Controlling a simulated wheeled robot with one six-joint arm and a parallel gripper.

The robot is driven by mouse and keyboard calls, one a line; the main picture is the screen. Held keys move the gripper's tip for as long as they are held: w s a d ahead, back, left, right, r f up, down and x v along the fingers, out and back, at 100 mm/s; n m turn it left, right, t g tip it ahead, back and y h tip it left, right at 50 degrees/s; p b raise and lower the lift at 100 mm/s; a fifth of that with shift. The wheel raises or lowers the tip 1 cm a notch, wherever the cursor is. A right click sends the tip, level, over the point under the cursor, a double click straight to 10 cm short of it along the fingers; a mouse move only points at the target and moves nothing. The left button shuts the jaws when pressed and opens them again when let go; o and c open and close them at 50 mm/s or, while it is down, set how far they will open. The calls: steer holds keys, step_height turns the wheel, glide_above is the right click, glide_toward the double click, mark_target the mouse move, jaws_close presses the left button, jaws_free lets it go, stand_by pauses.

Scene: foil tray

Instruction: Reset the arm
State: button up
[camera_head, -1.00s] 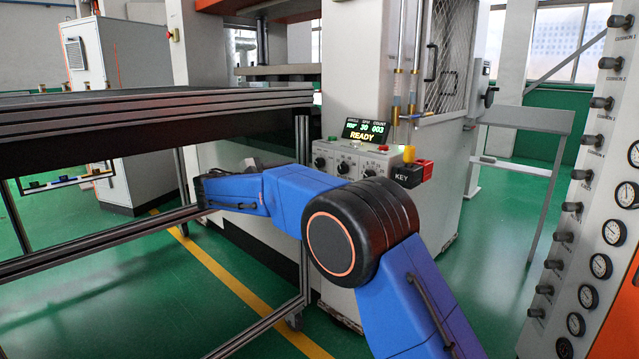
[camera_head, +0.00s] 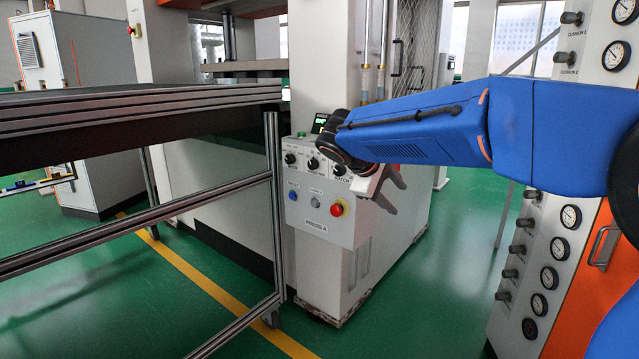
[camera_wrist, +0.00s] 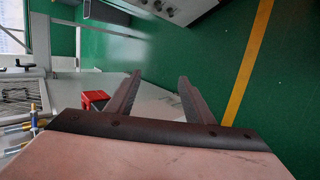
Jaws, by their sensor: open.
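My blue arm (camera_head: 430,125) reaches in from the right edge and crosses in front of the press control box. My gripper (camera_head: 398,198) is at the arm's left end, in front of the right side of that box. In the wrist view my gripper (camera_wrist: 158,76) has its two dark fingers spread apart, with nothing between them. Green floor and a pale surface show beyond them. I cannot tell whether the gripper touches the box.
The press control box (camera_head: 328,230) has knobs and a red emergency button (camera_head: 338,208). A metal-framed table (camera_head: 130,100) stands at left. A gauge panel (camera_head: 590,75) is at right. A red box (camera_wrist: 95,99) shows left of my fingers. Green floor lies open below.

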steer(key=s+d+f+m+g+y, duration=0.1)
steer(key=s+d+f, duration=0.15)
steer(key=s, duration=0.35)
steer(key=s+d+f+m+y, duration=0.2)
steer(key=s+d, duration=0.2)
steer(key=s, duration=0.3)
steer(key=s+d+f+m+g+y, duration=0.1)
steer(key=s+d+f, duration=0.1)
steer(key=s+d, duration=0.3)
steer(key=s+f+m+y, duration=0.1)
steer(key=s+f+m, duration=0.2)
steer(key=s, duration=0.6)
steer(key=s+a+f+m+t+y, duration=0.1)
steer(key=s+f+m+y, duration=0.1)
steer(key=s+f, duration=0.5)
steer(key=s, duration=0.2)
steer(key=shift+s+a+f+m, duration=0.2)
steer(key=shift+s+a+m, duration=0.05)
steer(key=shift+s+m, duration=0.15)
